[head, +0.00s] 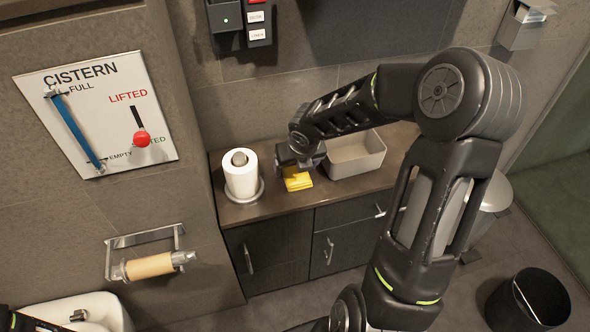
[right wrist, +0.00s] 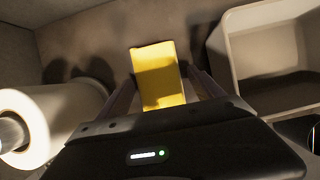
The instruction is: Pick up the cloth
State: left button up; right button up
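The cloth (head: 297,179) is a small folded yellow piece lying on the brown vanity counter, between a paper roll and a bin-like tray. In the right wrist view the cloth (right wrist: 158,75) lies straight ahead, with a shadow across it. My right gripper (head: 297,163) is just above and behind the cloth in the head view. In the right wrist view its two dark fingers stand apart, one on each side of the cloth. The gripper is open, and I cannot tell whether the fingers touch the cloth. My left gripper does not show clearly; only a dark bit shows at the bottom left corner.
A white paper roll (head: 242,174) on a holder stands left of the cloth. An open grey-beige tray (head: 354,154) stands close on the right. The wall is behind. Cabinet doors (head: 270,252) are below the counter, and a black bin (head: 528,301) stands on the floor.

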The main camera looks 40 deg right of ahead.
jog(key=c, duration=1.3)
jog(key=shift+c, duration=0.2)
jog(key=shift+r, duration=0.1)
jog(key=shift+s+r+p, duration=0.15)
jog(key=shift+r+p, duration=0.25)
jog(key=r+p, duration=0.1)
jog(key=r, duration=0.1)
jog(key=r+p, duration=0.1)
jog(key=r, duration=0.1)
jog(key=r+p, duration=0.1)
jog(key=r, duration=0.1)
jog(key=shift+s+a+r+p, duration=0.1)
jog(key=shift+s+r+p, duration=0.1)
jog(key=shift+s+p, duration=0.1)
jog(key=s+a+b, duration=0.3)
jog(key=s+b, duration=0.3)
jog(key=s, duration=0.3)
jog(key=s+a+b, duration=0.3)
jog(key=s+b, duration=0.3)
jog(key=s, duration=0.3)
jog(key=shift+a+f+b, duration=0.2)
jog(key=shift+b, duration=0.1)
